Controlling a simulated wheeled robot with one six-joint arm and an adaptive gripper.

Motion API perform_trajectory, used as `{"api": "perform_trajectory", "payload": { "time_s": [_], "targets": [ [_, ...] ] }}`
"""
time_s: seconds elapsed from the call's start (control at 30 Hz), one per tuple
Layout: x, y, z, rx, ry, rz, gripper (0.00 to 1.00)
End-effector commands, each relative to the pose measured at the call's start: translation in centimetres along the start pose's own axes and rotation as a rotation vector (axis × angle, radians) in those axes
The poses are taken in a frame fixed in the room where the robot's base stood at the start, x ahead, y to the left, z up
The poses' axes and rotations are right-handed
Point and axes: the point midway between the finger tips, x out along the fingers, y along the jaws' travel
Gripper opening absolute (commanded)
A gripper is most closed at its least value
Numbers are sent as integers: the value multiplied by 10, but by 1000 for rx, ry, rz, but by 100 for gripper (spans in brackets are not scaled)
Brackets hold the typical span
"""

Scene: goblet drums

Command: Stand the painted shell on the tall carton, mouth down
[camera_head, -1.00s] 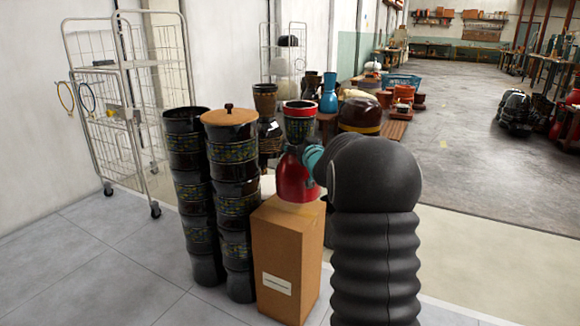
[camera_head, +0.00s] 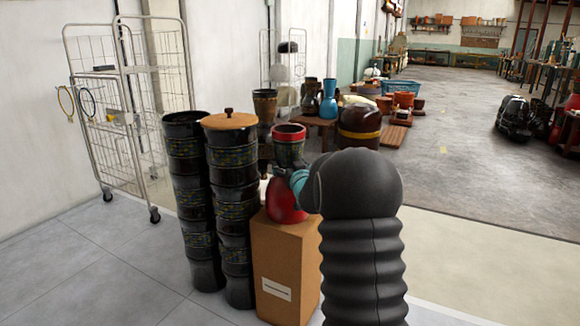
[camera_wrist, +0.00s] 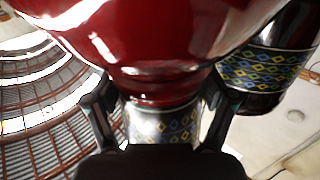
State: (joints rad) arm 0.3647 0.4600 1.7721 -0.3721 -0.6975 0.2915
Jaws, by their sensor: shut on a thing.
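The painted shell (camera_head: 285,204) is a goblet-shaped drum body with a glossy red bowl and a dark patterned foot with a red rim. It is upright with the bowl down and the foot up. My gripper (camera_head: 298,182) is shut around its narrow part; the wrist view shows the fingers (camera_wrist: 160,112) on both sides of the diamond-patterned neck, under the red bowl. The tall carton (camera_head: 285,262) is brown with a white label. The bowl's lower edge is at the carton's top; I cannot tell whether they touch. The mouth is hidden.
Two tall dark patterned drum stacks stand close left of the carton, one open (camera_head: 186,200) and one with a wooden lid (camera_head: 230,122). A wire cage trolley (camera_head: 130,110) is at the left wall. More drums and a low table (camera_head: 318,121) stand behind.

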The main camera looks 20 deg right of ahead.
Motion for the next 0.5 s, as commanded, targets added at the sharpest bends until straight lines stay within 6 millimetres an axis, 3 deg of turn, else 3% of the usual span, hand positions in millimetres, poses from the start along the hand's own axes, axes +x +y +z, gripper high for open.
{"api": "perform_trajectory", "payload": {
  "time_s": [0.2,0.23,0.27,0.3,0.5],
  "targets": [
    [0,0,0,-1,6,0,14],
    [0,0,3,0,0,0,88],
    [0,0,3,0,0,0,95],
    [0,0,3,0,-1,0,100],
    [0,0,3,0,-1,0,100]
  ]
}}
